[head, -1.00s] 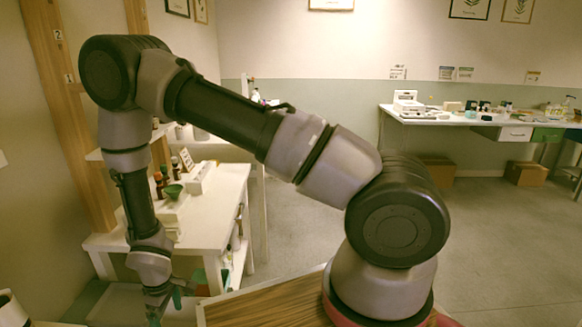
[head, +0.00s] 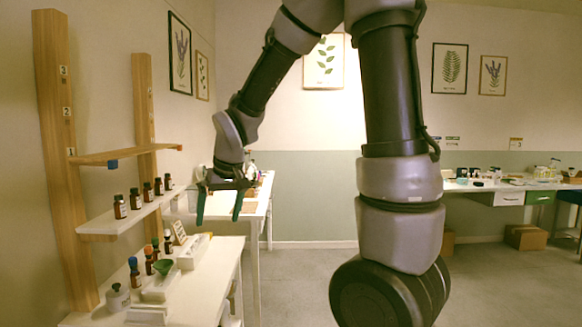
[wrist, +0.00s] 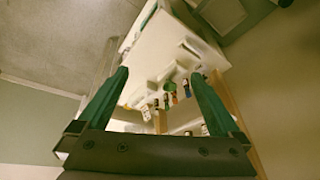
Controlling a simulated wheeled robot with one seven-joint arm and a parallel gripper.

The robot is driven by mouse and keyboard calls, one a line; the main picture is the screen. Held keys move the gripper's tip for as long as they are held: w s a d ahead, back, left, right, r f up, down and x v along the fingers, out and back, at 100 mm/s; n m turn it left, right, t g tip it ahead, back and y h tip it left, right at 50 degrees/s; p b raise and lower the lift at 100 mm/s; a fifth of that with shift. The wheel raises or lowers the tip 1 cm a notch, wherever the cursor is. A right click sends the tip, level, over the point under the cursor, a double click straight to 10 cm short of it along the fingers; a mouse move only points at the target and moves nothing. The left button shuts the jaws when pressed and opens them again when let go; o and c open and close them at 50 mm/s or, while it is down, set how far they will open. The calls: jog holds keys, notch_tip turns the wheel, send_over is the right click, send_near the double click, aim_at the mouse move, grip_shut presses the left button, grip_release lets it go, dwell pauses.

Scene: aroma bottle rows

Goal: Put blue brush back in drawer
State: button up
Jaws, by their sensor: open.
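My gripper (head: 220,205) hangs in the air beyond the near white table in the head view, its two green fingers spread apart. In the wrist view my gripper (wrist: 160,75) is open, with nothing held between the fingers. I cannot make out a blue brush in any view.
The near white table (head: 210,280) holds small bottles, a green bowl (head: 163,267) and white trays. Wooden posts carry an upper shelf (head: 125,153) and a lower shelf (head: 100,225) with several brown bottles (head: 120,207). Cardboard boxes (head: 525,237) sit under the far bench. The middle floor is clear.

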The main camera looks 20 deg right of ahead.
jog(key=s+d+r+m+t, duration=0.3)
jog(key=s+d+r+m, duration=0.3)
jog(key=s+d+r, duration=0.6)
jog(key=s+r, duration=0.1)
jog(key=s, duration=0.3)
jog(key=shift+d+r, duration=0.25)
jog(key=shift+r, duration=0.15)
jog(key=shift+s, duration=0.1)
